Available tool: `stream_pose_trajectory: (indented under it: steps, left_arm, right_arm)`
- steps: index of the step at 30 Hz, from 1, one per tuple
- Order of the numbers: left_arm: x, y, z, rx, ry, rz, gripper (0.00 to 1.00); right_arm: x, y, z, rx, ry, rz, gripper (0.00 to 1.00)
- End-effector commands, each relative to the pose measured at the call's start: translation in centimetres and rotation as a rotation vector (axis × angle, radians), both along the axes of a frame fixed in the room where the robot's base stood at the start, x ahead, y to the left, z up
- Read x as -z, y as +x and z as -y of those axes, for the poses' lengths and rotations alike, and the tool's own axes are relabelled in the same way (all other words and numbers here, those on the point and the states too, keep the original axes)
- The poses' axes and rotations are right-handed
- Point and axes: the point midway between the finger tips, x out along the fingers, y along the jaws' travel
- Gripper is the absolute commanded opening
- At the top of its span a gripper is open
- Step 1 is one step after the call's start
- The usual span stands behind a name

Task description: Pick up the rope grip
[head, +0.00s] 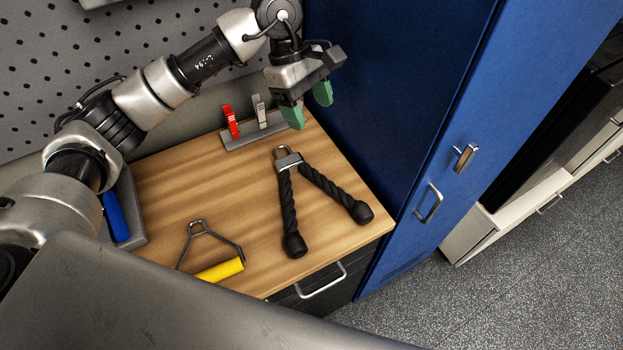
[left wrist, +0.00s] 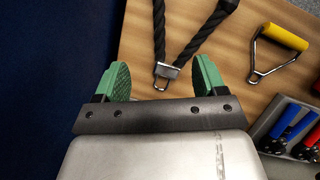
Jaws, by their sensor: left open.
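The rope grip (head: 287,187) lies on the wooden cabinet top in the head view, a black twisted rope in an upside-down V with a metal clip at its top and rubber ends towards the front. In the left wrist view the rope grip (left wrist: 170,60) shows with its clip close to my fingertips; its far ends are cut off. My left gripper (head: 308,104), with green fingertips, is open and empty above the back right of the top, beyond the clip. It also shows in the left wrist view (left wrist: 160,85). My right gripper is not in view.
A yellow-handled grip (head: 220,270) lies at the front left of the wooden top (head: 175,185). A rack (head: 253,136) with red and grey clips stands at the back. A tray (head: 127,205) with a blue handle is at left. A blue locker (head: 395,110) bounds the right side.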

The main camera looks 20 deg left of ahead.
Motion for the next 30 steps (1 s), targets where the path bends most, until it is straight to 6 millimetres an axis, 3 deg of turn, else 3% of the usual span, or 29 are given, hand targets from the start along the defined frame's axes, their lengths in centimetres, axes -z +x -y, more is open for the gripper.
stream_pose_trajectory:
  steps: [11, 17, 25, 30]
  left_arm:
    - [3.3, 0.0, 0.0, 0.000, 0.000, 0.000, 0.71]
    - [6.3, 0.0, 0.0, 0.000, 0.000, 0.000, 0.71]
    - [9.9, 0.0, 0.0, 0.000, 0.000, 0.000, 0.71]
    - [11.3, -0.3, 0.5, 0.001, 0.002, -0.004, 0.71]
  right_arm:
    - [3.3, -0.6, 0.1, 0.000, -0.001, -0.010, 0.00]
    - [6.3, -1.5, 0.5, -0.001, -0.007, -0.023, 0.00]
    - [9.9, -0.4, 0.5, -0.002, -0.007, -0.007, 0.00]
    - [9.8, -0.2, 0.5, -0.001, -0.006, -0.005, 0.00]
